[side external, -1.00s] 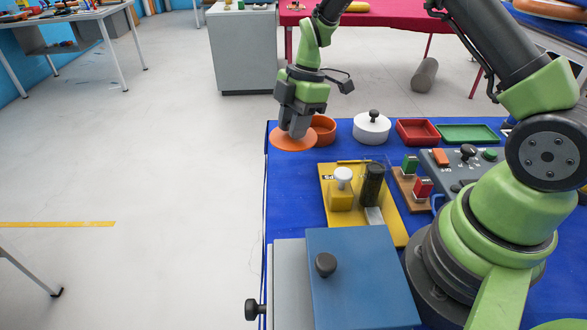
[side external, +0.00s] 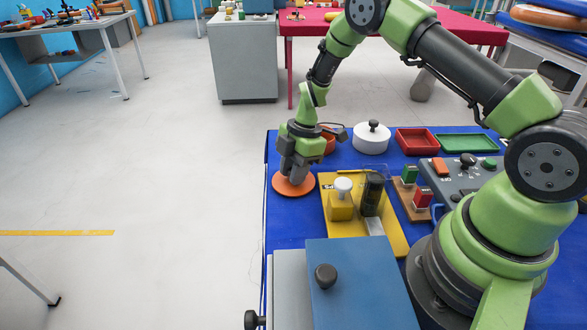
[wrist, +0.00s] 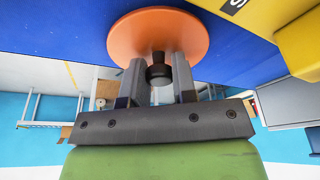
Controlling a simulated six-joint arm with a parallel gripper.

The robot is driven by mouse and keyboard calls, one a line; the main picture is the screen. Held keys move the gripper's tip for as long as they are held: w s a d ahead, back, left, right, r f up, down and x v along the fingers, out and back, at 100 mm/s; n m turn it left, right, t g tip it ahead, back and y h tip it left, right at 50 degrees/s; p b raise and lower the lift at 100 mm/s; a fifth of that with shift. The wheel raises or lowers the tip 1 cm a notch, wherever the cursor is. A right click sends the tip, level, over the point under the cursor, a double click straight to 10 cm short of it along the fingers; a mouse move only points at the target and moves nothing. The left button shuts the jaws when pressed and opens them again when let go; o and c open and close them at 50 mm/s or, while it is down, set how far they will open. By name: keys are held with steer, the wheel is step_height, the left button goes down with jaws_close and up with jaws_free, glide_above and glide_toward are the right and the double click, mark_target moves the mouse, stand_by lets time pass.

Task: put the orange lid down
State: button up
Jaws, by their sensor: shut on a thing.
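The orange lid (side external: 282,188) is a flat round disc at the left edge of the blue table, in front of the orange pot (side external: 329,138). In the wrist view the orange lid (wrist: 156,27) shows its dark knob (wrist: 158,72) between my fingers. My gripper (side external: 294,181) is above the lid and shut on its knob; it also shows in the wrist view (wrist: 158,80). The lid looks level and close to the blue surface; I cannot tell whether it touches. The pot is partly hidden behind my gripper.
A yellow board (side external: 387,233) with a yellow block and a dark cylinder stands just right of the lid. A white lidded pot (side external: 370,143), a red tray (side external: 417,143) and a green tray (side external: 467,143) are at the back. A blue box (side external: 362,285) is in front. Bare blue table (side external: 288,225) lies before the lid.

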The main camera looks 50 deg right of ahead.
steer(key=o, duration=0.9)
steer(key=shift+r, duration=0.1)
steer(key=w+v, duration=0.1)
steer(key=v, duration=1.1)
step_height(320, 180, up, 7)
steer(key=m+t, duration=0.1)
steer(key=m, duration=0.2)
glide_above(306, 183)
steer(key=s+a+r+m+t+h, duration=0.15)
steer(key=s+a+r+m, duration=0.25)
steer(key=s+r+m, duration=0.4)
steer(key=s+a+r+m+t, duration=0.2)
steer(key=s+r+m+t, duration=0.1)
steer(key=s+m, duration=0.5)
steer(key=shift+s+a+m+t, duration=0.2)
steer(key=shift+s+m+t, duration=0.3)
steer(key=shift+s, duration=1.25)
steer(key=shift+y, duration=0.25)
